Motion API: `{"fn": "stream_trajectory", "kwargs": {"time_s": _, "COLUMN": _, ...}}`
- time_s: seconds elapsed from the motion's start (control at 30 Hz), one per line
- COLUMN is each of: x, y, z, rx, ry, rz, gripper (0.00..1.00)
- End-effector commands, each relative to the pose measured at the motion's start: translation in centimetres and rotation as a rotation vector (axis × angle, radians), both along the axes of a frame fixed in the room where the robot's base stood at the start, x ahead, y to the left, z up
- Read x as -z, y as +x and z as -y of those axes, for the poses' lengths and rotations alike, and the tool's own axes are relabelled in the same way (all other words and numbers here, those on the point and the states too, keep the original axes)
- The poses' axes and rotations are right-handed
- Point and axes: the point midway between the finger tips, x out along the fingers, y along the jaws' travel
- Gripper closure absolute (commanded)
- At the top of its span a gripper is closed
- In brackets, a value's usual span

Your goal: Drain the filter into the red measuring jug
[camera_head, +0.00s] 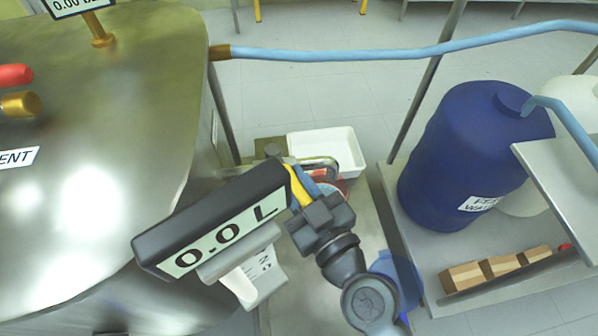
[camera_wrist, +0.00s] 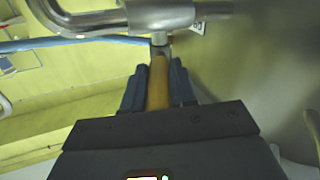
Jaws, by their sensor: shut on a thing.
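The large steel vessel (camera_head: 110,130) fills the left of the head view. A curved steel outlet pipe (camera_head: 322,162) shows beyond my gripper; it also crosses the top of the wrist view (camera_wrist: 120,20). My gripper (camera_head: 306,188) is shut on a yellow valve handle (camera_wrist: 158,82) below this pipe. The handle's yellow also shows in the head view (camera_head: 298,188). A small reddish patch (camera_head: 342,186) shows behind my gripper, perhaps the red jug; most of it is hidden. A black display reading 0.0 L (camera_head: 215,225) stands in front, above a white graduated piece (camera_head: 255,275).
A white tub (camera_head: 340,147) stands behind my gripper. A blue drum (camera_head: 460,150) stands on a shelf at right, with several small boxes (camera_head: 500,266) in front. A light blue hose (camera_head: 350,54) runs across the back.

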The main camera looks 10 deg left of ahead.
Motion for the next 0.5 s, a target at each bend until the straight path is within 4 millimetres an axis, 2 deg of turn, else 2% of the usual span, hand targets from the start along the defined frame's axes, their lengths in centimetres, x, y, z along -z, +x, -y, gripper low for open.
{"fn": "stream_trajectory", "kwargs": {"time_s": 0.5, "x": 0.07, "y": -0.18, "z": -0.3, "rx": 0.121, "ry": -0.001, "rz": -0.002, "gripper": 1.0}}
